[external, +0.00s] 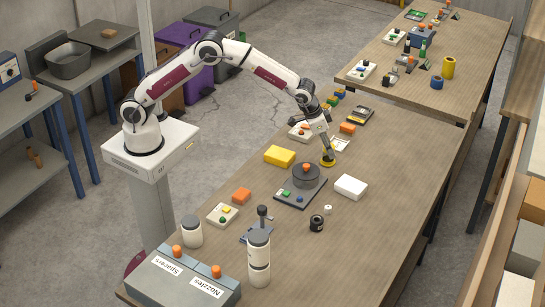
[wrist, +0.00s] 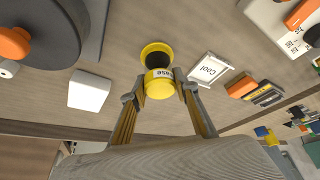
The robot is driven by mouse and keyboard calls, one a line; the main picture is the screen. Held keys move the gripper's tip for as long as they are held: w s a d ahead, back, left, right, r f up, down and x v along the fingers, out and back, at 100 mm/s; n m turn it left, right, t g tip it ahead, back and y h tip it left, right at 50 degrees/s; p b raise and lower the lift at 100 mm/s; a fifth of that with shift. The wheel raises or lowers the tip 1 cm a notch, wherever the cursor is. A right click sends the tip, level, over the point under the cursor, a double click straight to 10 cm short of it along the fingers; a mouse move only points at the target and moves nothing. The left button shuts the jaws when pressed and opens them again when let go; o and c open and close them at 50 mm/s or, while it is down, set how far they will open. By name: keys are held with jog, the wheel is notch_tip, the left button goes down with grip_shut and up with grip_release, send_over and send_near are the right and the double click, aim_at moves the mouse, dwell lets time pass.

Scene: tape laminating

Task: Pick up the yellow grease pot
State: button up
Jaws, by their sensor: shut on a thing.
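The yellow grease pot (wrist: 158,87) is a small yellow and dark pot with a partly readable label, held between the two fingertips in the wrist view. My gripper (wrist: 160,97) is shut on it, one finger on each side. In the external view the pot (external: 327,161) shows as a yellow piece below my gripper (external: 324,150), over the wooden table. I cannot tell whether its base touches the table.
A round dark device with an orange knob (external: 306,174) stands left of the pot. A white box (external: 350,187) lies in front and a yellow box (external: 280,156) to the left. A white card marked "Cool" (wrist: 210,70) lies close by in the wrist view.

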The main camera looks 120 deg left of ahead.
notch_tip(320, 180, up, 10)
jog(key=shift+f, duration=0.15)
dwell(0.4)
dwell(0.5)
